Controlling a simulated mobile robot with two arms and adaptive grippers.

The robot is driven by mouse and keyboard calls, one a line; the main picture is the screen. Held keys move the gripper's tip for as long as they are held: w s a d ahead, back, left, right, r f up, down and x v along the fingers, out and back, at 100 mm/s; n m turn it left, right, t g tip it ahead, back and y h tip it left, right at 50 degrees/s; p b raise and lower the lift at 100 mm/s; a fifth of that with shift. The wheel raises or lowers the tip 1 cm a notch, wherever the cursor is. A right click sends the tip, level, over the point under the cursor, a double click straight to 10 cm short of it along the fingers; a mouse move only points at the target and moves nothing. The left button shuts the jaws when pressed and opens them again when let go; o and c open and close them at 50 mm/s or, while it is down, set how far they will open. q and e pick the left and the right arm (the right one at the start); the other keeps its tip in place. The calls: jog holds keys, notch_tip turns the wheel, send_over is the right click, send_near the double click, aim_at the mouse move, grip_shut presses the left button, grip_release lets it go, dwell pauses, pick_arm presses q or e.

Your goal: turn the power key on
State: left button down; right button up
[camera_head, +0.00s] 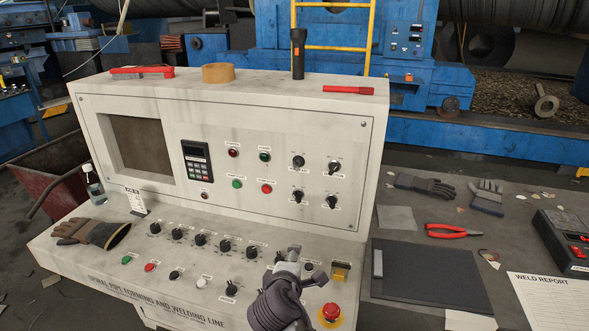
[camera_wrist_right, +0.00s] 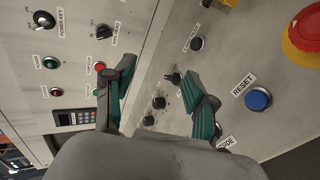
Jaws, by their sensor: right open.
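The power key (camera_head: 298,161) is a dark round knob in the upper row of the white console's upright panel. It shows with its "POWER KEY" label at the top left of the right wrist view (camera_wrist_right: 43,20). Its on/off position is too small to tell. My right gripper (camera_head: 288,259) is over the sloping lower desk, below the power key and apart from it. In the right wrist view its two teal-padded fingers (camera_wrist_right: 162,85) are spread with nothing between them. My left gripper is not in view.
Similar knobs (camera_head: 298,196) sit close to the power key. A red emergency button (camera_head: 331,313) and a yellow-framed switch (camera_head: 340,271) are right of my gripper. A blue reset button (camera_wrist_right: 258,99) shows in the wrist view. A flashlight (camera_head: 298,54) stands on the console top.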

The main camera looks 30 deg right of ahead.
aim_at(295, 167)
jog(key=w+d+r+n+t+h, duration=0.1)
jog(key=w+r+n+h, duration=0.15)
jog(key=w+r, duration=0.35)
jog(key=w+r+n+t+h, duration=0.1)
jog(key=w+r+n+h, duration=0.15)
jog(key=r, duration=0.55)
jog(key=shift+m, duration=0.3)
jog(key=p+x, duration=0.3)
jog(key=x, duration=0.9)
jog(key=shift+w, duration=0.3)
jog(key=shift+x, duration=0.85)
jog(key=shift+f, duration=0.1)
jog(key=shift+t, duration=0.3)
grip_shut()
